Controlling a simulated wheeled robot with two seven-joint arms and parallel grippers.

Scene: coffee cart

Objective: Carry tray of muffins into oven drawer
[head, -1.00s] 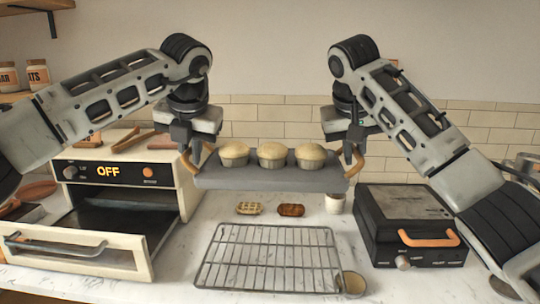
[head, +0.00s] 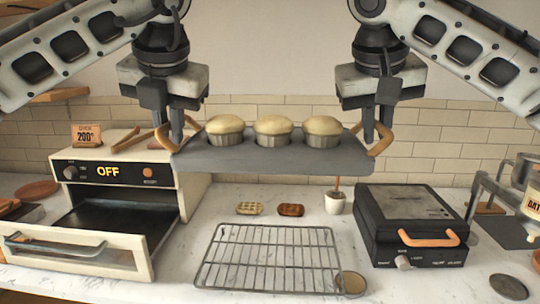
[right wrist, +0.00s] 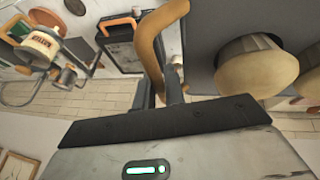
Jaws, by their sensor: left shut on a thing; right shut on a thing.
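A grey tray (head: 270,160) with three muffins (head: 273,132) is held level in the air above the counter, between both arms. My left gripper (head: 177,138) is shut on the tray's left orange handle (head: 164,138). My right gripper (head: 377,136) is shut on the right orange handle (head: 381,140); that handle also shows in the right wrist view (right wrist: 160,50) with a muffin (right wrist: 255,70) beside it. The oven (head: 125,172) at the left reads OFF. Its drawer (head: 75,250) is pulled out, with a dark inside that looks empty.
A wire rack (head: 268,258) lies on the counter below the tray. A black press (head: 412,228) with an orange handle is at the right. A sign (head: 88,135) stands on the oven.

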